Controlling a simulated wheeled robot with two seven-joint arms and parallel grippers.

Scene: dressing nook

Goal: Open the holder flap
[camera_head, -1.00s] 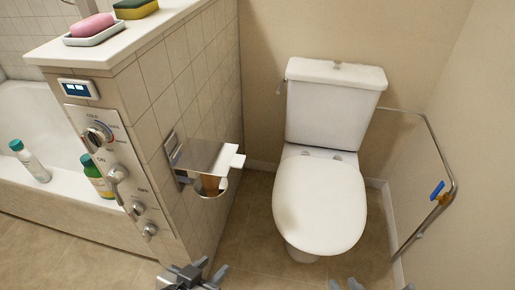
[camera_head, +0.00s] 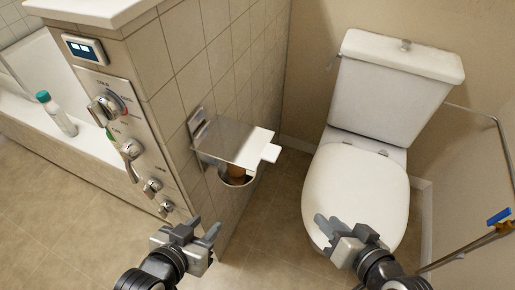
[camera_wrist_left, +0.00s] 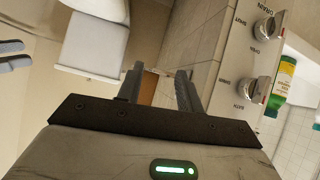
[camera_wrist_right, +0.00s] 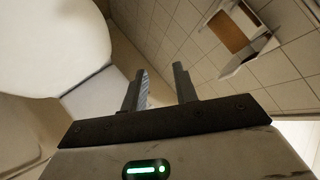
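The paper holder's flap (camera_head: 232,141) is a shiny metal plate with a white tab (camera_head: 270,152) on its free edge. It lies down, roughly level, over the brown roll (camera_head: 236,172). The holder is fixed to the tiled side of the partition; it also shows in the right wrist view (camera_wrist_right: 262,45). My left gripper (camera_head: 203,229) is open and empty, lower and nearer than the holder, apart from it. My right gripper (camera_head: 328,228) is open and empty, in front of the toilet seat in the picture, right of the holder and apart from it.
The toilet (camera_head: 357,195), its lid shut, stands right of the holder. The tiled partition (camera_head: 185,60) carries a control panel (camera_head: 125,135) with knobs. A rail (camera_head: 455,256) with a blue item (camera_head: 499,216) is at far right. Bare floor lies between partition and toilet.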

